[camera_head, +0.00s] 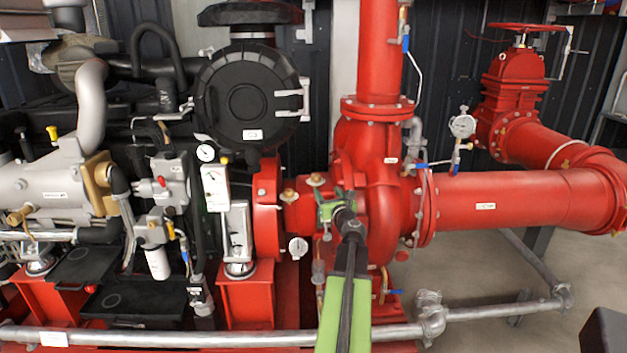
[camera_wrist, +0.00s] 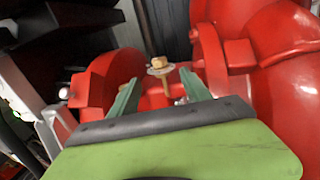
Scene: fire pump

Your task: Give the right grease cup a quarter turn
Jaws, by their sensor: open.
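Two small brass grease cups show in the head view on the red housing left of the pump. The left one (camera_head: 290,195) sits near the round red flange. The right one (camera_head: 316,179) sits just above and left of my gripper (camera_head: 337,203). In the wrist view my gripper (camera_wrist: 160,80) has its two green fingers spread apart. A brass cup on a round disc (camera_wrist: 160,64) shows in the gap between the fingertips, looking slightly beyond them. I see no contact. It appears to be the right cup; the other cup is not clear in this view.
The red pump casing (camera_head: 370,170) stands close on the right of the gripper. A red flange (camera_head: 266,208) is on the left. A small round gauge (camera_head: 298,247) hangs below the cups. A grey rail (camera_head: 200,337) runs along the front.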

